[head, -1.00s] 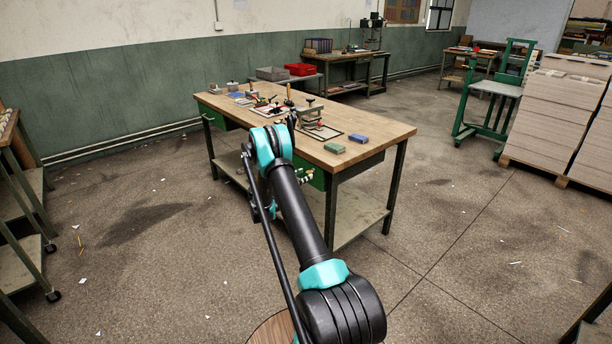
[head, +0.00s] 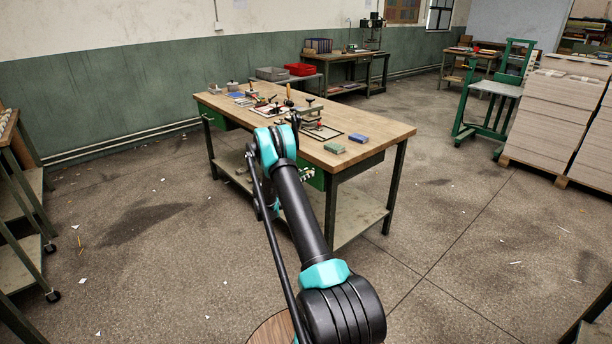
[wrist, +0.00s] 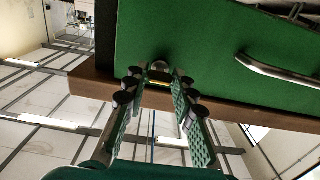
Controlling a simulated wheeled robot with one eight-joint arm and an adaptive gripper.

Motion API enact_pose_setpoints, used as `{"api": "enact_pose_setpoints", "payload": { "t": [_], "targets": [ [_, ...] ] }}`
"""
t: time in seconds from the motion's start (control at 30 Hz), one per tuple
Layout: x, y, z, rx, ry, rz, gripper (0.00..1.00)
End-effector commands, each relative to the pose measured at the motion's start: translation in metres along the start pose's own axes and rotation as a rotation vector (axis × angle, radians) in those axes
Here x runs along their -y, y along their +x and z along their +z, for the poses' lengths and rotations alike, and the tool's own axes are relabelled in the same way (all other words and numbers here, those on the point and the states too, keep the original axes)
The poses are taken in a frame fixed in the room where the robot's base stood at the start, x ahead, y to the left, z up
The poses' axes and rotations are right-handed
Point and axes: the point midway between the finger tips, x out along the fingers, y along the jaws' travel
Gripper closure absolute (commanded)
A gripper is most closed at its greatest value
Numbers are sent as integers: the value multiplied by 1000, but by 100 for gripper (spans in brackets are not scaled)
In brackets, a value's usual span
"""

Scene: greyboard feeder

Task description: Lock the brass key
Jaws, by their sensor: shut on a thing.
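In the wrist view a green drawer front (wrist: 205,45) with a curved metal handle (wrist: 275,72) fills the upper part. My gripper (wrist: 158,77) is at its edge, with its two fingers on either side of a small brass key (wrist: 158,83). The gripper is shut on the key, of which only a small yellowish bit shows between the fingertips. The key's turn angle and the lock are hidden. In the head view the green drawer (head: 318,180) sits under the workbench top, and my arm covers most of the gripper area.
The wooden workbench (head: 375,135) carries tools, a green block (head: 334,148) and a blue block (head: 358,138). A brown wooden edge (wrist: 90,85) runs beside the drawer in the wrist view. Open floor (head: 450,240) lies to the right of the bench.

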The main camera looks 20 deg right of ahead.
Motion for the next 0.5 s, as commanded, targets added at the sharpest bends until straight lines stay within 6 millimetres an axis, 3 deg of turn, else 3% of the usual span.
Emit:
{"api": "enact_pose_setpoints", "payload": {
  "t": [0.27, 0.5],
  "targets": [
    [0, 0, 0, 0, -46, 0, 100],
    [0, 0, 0, 0, -191, 0, 100]
  ]
}}
